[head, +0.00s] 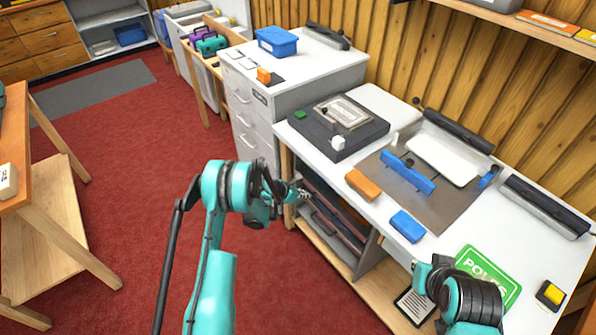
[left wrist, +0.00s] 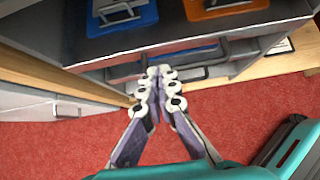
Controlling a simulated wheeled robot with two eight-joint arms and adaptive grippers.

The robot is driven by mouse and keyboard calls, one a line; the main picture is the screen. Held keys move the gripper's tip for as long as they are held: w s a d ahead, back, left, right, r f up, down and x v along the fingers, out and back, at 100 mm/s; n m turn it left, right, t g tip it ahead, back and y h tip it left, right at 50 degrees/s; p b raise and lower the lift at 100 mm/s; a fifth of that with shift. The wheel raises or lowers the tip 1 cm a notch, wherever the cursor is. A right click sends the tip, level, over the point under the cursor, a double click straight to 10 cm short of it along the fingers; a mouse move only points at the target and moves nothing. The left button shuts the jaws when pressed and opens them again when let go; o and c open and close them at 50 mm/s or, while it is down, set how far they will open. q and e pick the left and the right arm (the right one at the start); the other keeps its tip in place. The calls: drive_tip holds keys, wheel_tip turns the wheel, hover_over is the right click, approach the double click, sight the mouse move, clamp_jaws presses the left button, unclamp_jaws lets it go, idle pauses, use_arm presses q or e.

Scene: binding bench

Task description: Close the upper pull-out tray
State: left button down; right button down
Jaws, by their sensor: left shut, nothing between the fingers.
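A grey pull-out tray (left wrist: 185,38) sits in the bench's open bay, with a blue item and an orange item on it. In the head view the dark tray fronts (head: 335,217) show under the bench top, partly hidden by my left gripper. A dark handle bar and a second tray level (left wrist: 190,72) show below the upper tray in the wrist view. My left gripper (head: 301,193) is shut and empty at the bay's front; its tips (left wrist: 160,72) overlap the handle area, and contact cannot be told. My right gripper (head: 428,277) is beside the bench front at lower right, fingers unclear.
The bench top (head: 312,150) carries a dark press, an orange block (head: 362,185) and a blue block (head: 407,226). A white drawer cabinet (head: 245,115) stands left of the bay. A clipboard (head: 414,306) lies on the low shelf. Red floor in front is clear.

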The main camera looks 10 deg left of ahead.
use_arm(q)
drive_tip(key=s+r+m+y, duration=0.1)
drive_tip(key=s+r+m, duration=0.35)
drive_tip(key=r, duration=0.65)
drive_tip(key=s+r+m+y, duration=0.1)
drive_tip(key=s+r+m, duration=0.4)
drive_tip(key=r, duration=0.6)
drive_tip(key=n+h, duration=0.2)
drive_tip(key=n, duration=0.8)
approach(322, 211)
drive_tip(key=shift+m, duration=0.25)
drive_tip(key=b+x, duration=0.2)
drive_tip(key=x, duration=0.4)
drive_tip(key=shift+d+f, duration=0.1)
drive_tip(key=shift+f, duration=0.2)
drive_tip(key=shift+w+d+r+b, duration=0.15)
drive_tip(key=shift+w+d+b, duration=0.35)
drive_tip(key=shift+w+d, duration=0.45)
drive_tip(key=shift+w+d+r, duration=0.1)
drive_tip(key=shift+w+d, duration=0.15)
drive_tip(key=shift+w, duration=0.35)
drive_tip(key=shift+w, duration=0.1)
